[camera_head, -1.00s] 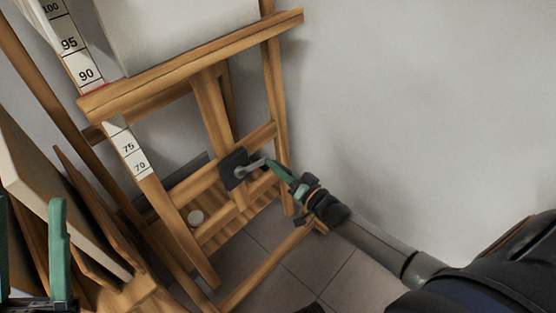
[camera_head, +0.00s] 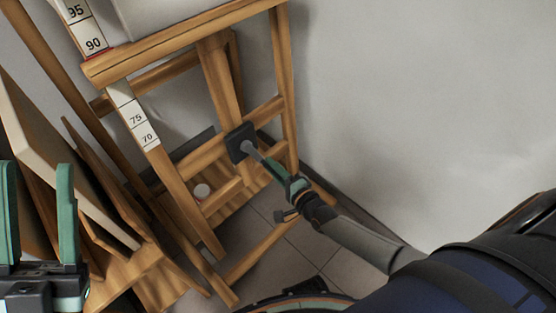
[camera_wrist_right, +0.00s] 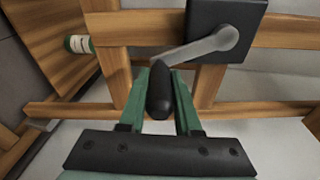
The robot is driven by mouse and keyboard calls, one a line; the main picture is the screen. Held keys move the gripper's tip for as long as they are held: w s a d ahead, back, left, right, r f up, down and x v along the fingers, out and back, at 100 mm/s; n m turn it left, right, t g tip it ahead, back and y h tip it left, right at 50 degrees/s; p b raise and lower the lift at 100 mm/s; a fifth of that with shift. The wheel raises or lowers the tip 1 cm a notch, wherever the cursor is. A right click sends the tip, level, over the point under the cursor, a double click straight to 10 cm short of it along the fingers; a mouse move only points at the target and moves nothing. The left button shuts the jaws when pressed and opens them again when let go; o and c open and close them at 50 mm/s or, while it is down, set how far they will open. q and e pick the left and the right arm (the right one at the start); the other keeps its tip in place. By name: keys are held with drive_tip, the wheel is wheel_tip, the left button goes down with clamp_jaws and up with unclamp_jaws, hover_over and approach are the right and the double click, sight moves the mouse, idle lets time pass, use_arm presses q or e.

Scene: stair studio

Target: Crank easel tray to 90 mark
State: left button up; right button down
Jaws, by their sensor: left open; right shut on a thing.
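The wooden easel stands against the wall, with its wooden tray (camera_head: 170,48) across the upper part. A white scale strip (camera_head: 139,120) on the upright shows 70 and 75 below the tray; 90 and 95 show on the scale above it (camera_head: 90,40), beside a red line near 90. The crank's black box (camera_head: 240,142) is on the lower crossbar; its grey arm (camera_wrist_right: 205,46) and black handle (camera_wrist_right: 160,90) show in the right wrist view. My right gripper (camera_head: 285,178) is shut on the black handle. My left gripper (camera_head: 38,205) is open and empty at the lower left.
A pale canvas (camera_head: 60,160) and brown boards (camera_head: 105,190) lean at the left, close behind my left gripper. The wall (camera_head: 420,110) at right is bare, and the tiled floor (camera_head: 285,245) shows below.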

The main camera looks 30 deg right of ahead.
drive_tip(key=shift+s+a+f+m+g, duration=0.15)
drive_tip(key=shift+s+a+m, duration=0.1)
drive_tip(key=shift+a+m, duration=0.35)
drive_tip(key=shift+s+a+f+m+g, duration=0.1)
drive_tip(key=shift+s+a+f+m, duration=0.1)
drive_tip(key=shift+a+m, duration=0.45)
drive_tip(key=shift+s+a+f+m+g, duration=0.2)
drive_tip(key=shift+a+m, duration=0.25)
drive_tip(key=shift+m, duration=0.3)
drive_tip(key=shift+s, duration=0.1)
drive_tip(key=c, duration=0.9)
unclamp_jaws()
drive_tip(key=shift+o, duration=1.4)
drive_tip(key=shift+r+t, duration=0.15)
drive_tip(key=shift+t, duration=0.1)
drive_tip(key=p+v, duration=0.2)
drive_tip(key=v, duration=0.5)
drive_tip(key=shift+s, duration=0.15)
